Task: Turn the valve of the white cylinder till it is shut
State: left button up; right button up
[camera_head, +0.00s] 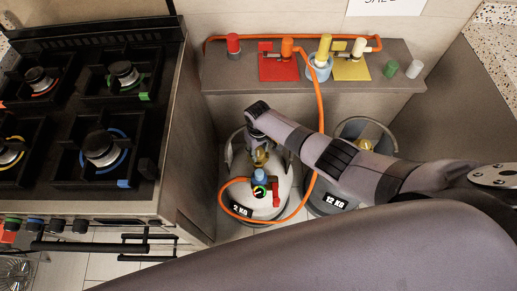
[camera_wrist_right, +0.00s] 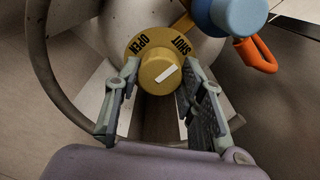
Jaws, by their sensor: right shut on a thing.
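The white cylinder (camera_head: 287,187), labelled 2 KG, stands on the floor right of the stove. Its yellow valve knob (camera_wrist_right: 158,76) sits in front of a yellow plate (camera_wrist_right: 147,45) marked OPEN on the left and SHUT on the right. The white mark on the knob slants up and right, toward SHUT. My right gripper (camera_wrist_right: 161,73) is shut on the knob, one finger on each side. In the head view, my right gripper (camera_head: 259,146) reaches the valve from above and partly hides it. My left gripper is not in view.
A blue regulator (camera_head: 265,175) with a gauge and red lever sits beside the valve, joined to an orange hose (camera_head: 301,204). A grey cylinder (camera_head: 329,204), labelled 12 KG, stands to the right. The stove (camera_head: 173,130) is close on the left. A shelf (camera_head: 226,105) with coloured fittings is behind.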

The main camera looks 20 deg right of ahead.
aim_at(259, 151)
dwell(0.3)
jog(key=o, duration=1.1)
jog(key=shift+o, duration=0.2)
notch_tip(259, 151, up, 12)
dwell(0.4)
